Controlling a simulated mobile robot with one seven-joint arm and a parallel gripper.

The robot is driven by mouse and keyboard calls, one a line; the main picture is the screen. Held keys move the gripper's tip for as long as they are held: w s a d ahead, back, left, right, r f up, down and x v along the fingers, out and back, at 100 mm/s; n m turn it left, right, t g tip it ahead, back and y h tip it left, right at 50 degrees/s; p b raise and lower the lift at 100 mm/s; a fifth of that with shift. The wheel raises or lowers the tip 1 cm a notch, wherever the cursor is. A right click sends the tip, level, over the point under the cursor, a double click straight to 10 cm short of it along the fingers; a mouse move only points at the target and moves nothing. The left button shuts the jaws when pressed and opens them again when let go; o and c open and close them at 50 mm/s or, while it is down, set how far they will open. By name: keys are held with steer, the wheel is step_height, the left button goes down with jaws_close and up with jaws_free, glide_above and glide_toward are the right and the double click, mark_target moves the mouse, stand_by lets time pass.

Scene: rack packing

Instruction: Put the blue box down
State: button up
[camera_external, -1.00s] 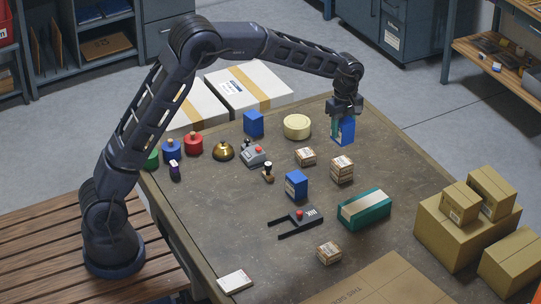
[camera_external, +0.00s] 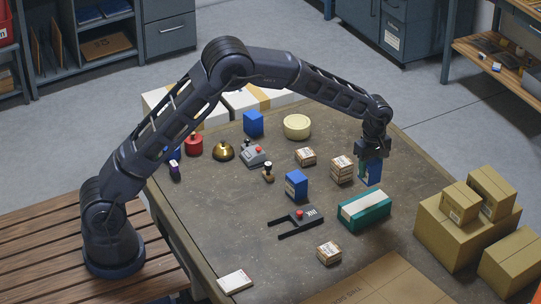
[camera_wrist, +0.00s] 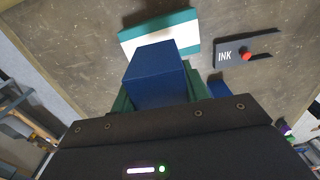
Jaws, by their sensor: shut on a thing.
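A blue box (camera_external: 374,172) is held in my gripper (camera_external: 371,164) near the right edge of the table. In the wrist view the blue box (camera_wrist: 156,72) sits between the green fingers, and my gripper (camera_wrist: 158,92) is shut on it. Two other blue boxes stand on the table: one at the back (camera_external: 253,123) and one near the middle (camera_external: 296,184). In the external view I cannot tell whether the held box touches the table.
A teal box with a pale band (camera_external: 364,210) lies just in front of the held box. Small brown cartons (camera_external: 342,169) stand to its left. A black ink holder with a red knob (camera_external: 297,219) lies at the centre. Larger cardboard boxes (camera_external: 467,222) stand at the right.

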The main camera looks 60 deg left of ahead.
steer(key=shift+f, duration=4.65)
steer(key=shift+f, duration=0.15)
steer(key=o, duration=1.1)
steer(key=shift+c, duration=0.2)
